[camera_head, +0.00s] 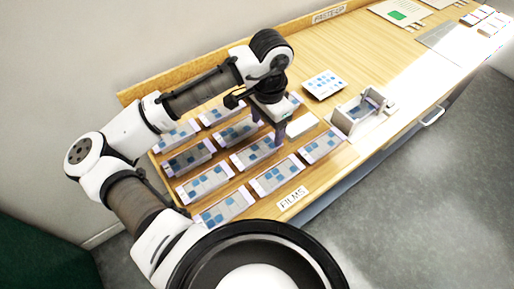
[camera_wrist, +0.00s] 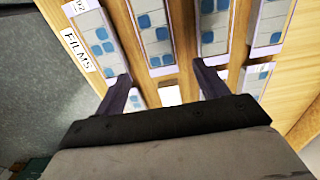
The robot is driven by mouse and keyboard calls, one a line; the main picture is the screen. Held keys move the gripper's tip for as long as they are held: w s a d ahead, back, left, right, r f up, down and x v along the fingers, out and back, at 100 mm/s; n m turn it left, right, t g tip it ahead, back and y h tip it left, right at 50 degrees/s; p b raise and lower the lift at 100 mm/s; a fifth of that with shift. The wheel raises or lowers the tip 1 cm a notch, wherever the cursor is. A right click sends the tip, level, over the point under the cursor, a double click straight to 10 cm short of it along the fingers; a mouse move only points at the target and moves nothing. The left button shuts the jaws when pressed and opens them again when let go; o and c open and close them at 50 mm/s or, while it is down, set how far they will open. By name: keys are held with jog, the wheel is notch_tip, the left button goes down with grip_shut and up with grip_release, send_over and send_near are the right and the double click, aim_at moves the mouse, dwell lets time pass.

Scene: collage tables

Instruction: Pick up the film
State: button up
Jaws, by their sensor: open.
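Several films lie in rows at the near left of the table, each a grey strip with blue squares in a pale lilac holder. One film (camera_head: 255,153) is just below and left of my fingertips; others are a front film (camera_head: 275,178) and a right film (camera_head: 322,146). My gripper (camera_head: 270,132) is open over the rows, pointing down, with nothing seen between its fingers. In the wrist view, my gripper (camera_wrist: 162,88) has its fingers well apart, and a film (camera_wrist: 153,35) shows ahead between them. Whether the fingertips touch any film is unclear.
A FILMS label (camera_head: 292,198) lies at the front edge of the wooden table (camera_head: 345,55). A white block (camera_head: 300,127) is right of my gripper.

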aim_at(265, 145)
jog(key=shift+s+a+f+p, duration=0.1)
jog(key=shift+f+p, duration=0.65)
jog(key=shift+f, duration=2)
jog(key=shift+c, duration=0.3)
jog(key=c, duration=1)
jog(key=shift+r, duration=0.15)
notch_tip(265, 145, up, 18)
jog(key=b, duration=0.3)
jog(key=shift+b, duration=0.35)
